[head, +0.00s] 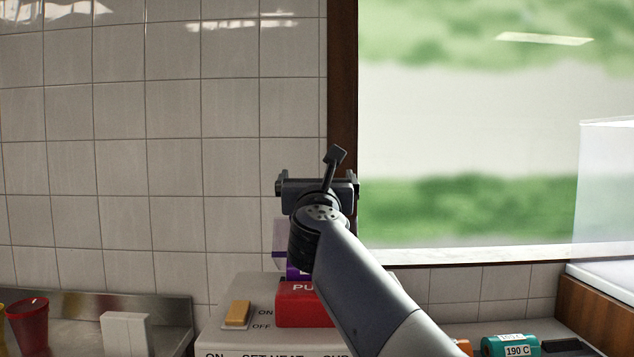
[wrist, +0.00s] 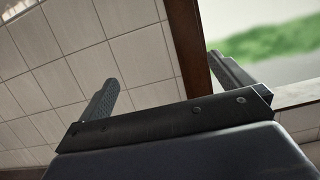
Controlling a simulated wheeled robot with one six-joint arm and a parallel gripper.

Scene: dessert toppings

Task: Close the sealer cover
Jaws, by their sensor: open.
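The white sealer (head: 225,333) stands at the bottom middle of the head view, with ON and OFF marks, a yellow switch (head: 237,313) and a red block (head: 290,309) marked "PU". A purple part (head: 281,238) shows behind my arm; I cannot tell whether it belongs to the cover. My arm hides much of the sealer's right and back. My gripper (head: 318,180) is raised above the sealer, in front of the wall. In the wrist view its two fingers (wrist: 168,84) are wide apart with nothing between them. The sealer is not in the wrist view.
A red cup (head: 28,326) and a white block (head: 126,333) stand on the steel counter at left. A teal roll marked "190 C" (head: 509,346) lies at lower right. The tiled wall (head: 120,150) and a window (head: 470,130) are behind.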

